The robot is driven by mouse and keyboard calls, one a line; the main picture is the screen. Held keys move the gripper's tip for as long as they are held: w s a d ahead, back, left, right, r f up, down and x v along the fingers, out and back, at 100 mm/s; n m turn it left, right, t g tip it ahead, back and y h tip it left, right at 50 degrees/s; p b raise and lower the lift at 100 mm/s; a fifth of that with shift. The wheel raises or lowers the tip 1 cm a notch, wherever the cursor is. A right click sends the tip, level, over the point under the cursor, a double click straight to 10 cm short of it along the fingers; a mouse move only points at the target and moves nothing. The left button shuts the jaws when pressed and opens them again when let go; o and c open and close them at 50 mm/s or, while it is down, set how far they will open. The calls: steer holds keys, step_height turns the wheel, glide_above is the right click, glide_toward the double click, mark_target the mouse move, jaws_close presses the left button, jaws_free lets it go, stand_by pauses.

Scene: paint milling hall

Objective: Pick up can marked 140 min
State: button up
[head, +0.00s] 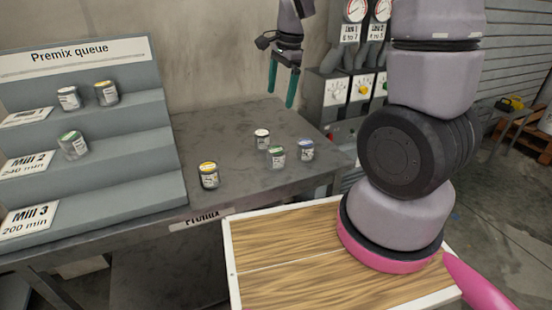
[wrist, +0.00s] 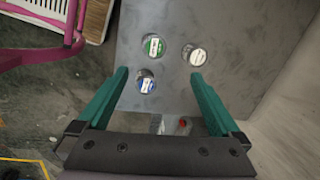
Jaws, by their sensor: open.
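Several small labelled cans stand in view, but their minute markings are too small to read, so I cannot tell which is marked 140 min. On the table in the head view are a yellow-lidded can (head: 209,176), a white-lidded can (head: 262,139), a green-lidded can (head: 276,156) and a blue-lidded can (head: 306,150). My gripper (head: 283,88) is open and empty, above the table's back edge. In the wrist view the green can (wrist: 154,46), white can (wrist: 196,55) and blue can (wrist: 146,83) lie beyond or between the green fingers (wrist: 158,84), apart from them.
A stepped "Premix queue" rack (head: 120,150) at left holds two yellow-lidded cans (head: 68,98) (head: 106,93) on an upper step and a green-lidded can (head: 73,145) below. The grey table (head: 240,195) is clear around its cans. A panel with gauges (head: 350,90) stands behind the table at right.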

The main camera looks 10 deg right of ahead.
step_height(320, 180, down, 10)
steer(key=w+a+m+g+h, duration=0.1)
steer(key=m, duration=0.2)
glide_above(276, 150)
steer(key=f, duration=0.5)
steer(key=shift+s+a+f, duration=0.15)
steer(key=shift+a, duration=0.05)
steer(key=f, duration=0.5)
steer(key=shift+w+d+f, duration=0.2)
steer(key=shift+f, duration=0.1)
steer(key=c, duration=1.5)
